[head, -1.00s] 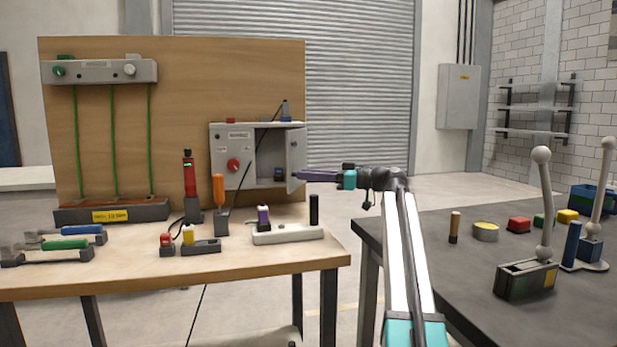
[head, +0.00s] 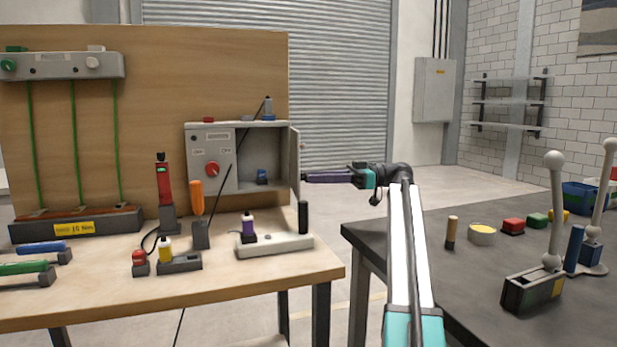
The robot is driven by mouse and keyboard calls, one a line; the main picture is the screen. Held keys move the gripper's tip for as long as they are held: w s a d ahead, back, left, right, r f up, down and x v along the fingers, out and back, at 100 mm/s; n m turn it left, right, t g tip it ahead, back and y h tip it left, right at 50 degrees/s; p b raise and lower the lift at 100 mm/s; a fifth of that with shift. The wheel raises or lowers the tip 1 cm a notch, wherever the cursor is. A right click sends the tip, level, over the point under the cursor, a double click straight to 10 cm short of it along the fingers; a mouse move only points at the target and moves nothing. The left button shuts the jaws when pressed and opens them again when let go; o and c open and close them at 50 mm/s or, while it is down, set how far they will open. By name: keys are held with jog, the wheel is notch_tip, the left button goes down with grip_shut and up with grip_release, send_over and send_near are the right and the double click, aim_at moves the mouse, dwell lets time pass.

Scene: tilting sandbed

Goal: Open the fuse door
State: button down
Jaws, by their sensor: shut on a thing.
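The grey fuse box (head: 211,143) is mounted on the wooden board, with a red knob on its front. Its fuse door (head: 295,152) stands swung out at the right side and shows nearly edge-on. The compartment (head: 259,165) behind it is uncovered, with a small blue part inside. My gripper (head: 304,178) reaches in from the right and is shut at the door's outer edge. The exact grip, perhaps on a small handle, is too small to see clearly.
A bench (head: 107,290) below the box holds a white power strip (head: 274,246), an orange-handled tool (head: 197,197) and a red device (head: 164,184). A dark table (head: 432,262) with levers and coloured blocks stands at right. The floor between them is clear.

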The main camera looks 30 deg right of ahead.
jog(key=shift+a, duration=0.25)
jog(key=c, duration=1.6)
grip_release()
jog(key=shift+r, duration=0.15)
jog(key=shift+s+a+r+p, duration=0.8)
jog(key=shift+s+a, duration=0.3)
jog(key=shift+s, duration=1.35)
jog(key=shift+s+a+r+p, duration=0.75)
jog(key=shift+s+a, duration=0.3)
jog(key=shift+s, duration=1.35)
jog(key=shift+s+a+r+p, duration=0.8)
jog(key=shift+s+a, duration=0.3)
jog(key=shift+s, duration=1.35)
jog(key=shift+c, duration=0.2)
